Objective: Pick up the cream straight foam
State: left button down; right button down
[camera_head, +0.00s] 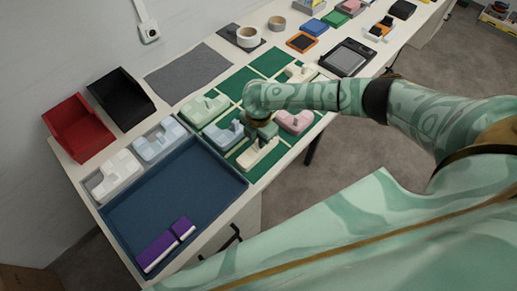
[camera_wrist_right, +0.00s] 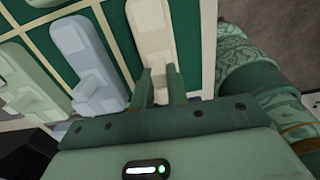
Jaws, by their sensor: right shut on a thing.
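A cream straight foam (camera_head: 257,153) is at the near edge of the green-celled mat (camera_head: 279,163). It also shows in the right wrist view (camera_wrist_right: 149,28), running up from between the fingers. My right gripper (camera_head: 262,135) is above it in the head view. In the right wrist view the right gripper (camera_wrist_right: 162,88) has one finger on each side of the foam and is shut on it. The gripped part is partly hidden by the fingers. I cannot tell whether the foam is clear of the mat. My left gripper is not in view.
A blue-grey foam (camera_head: 227,134) and a pink foam (camera_head: 295,121) sit close on either side. A green foam (camera_head: 203,109) and another cream foam (camera_head: 299,73) lie farther off. A blue tray (camera_head: 177,198) at left has free room beside its purple blocks (camera_head: 160,251).

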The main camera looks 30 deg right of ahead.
jog(key=shift+r+p, duration=0.3)
jog(key=shift+r, duration=0.35)
jog(key=s+r+p, duration=0.6)
jog(key=s+r, duration=0.5)
jog(key=s, duration=0.3)
jog(key=shift+r, duration=0.35)
jog(key=shift+a, duration=0.1)
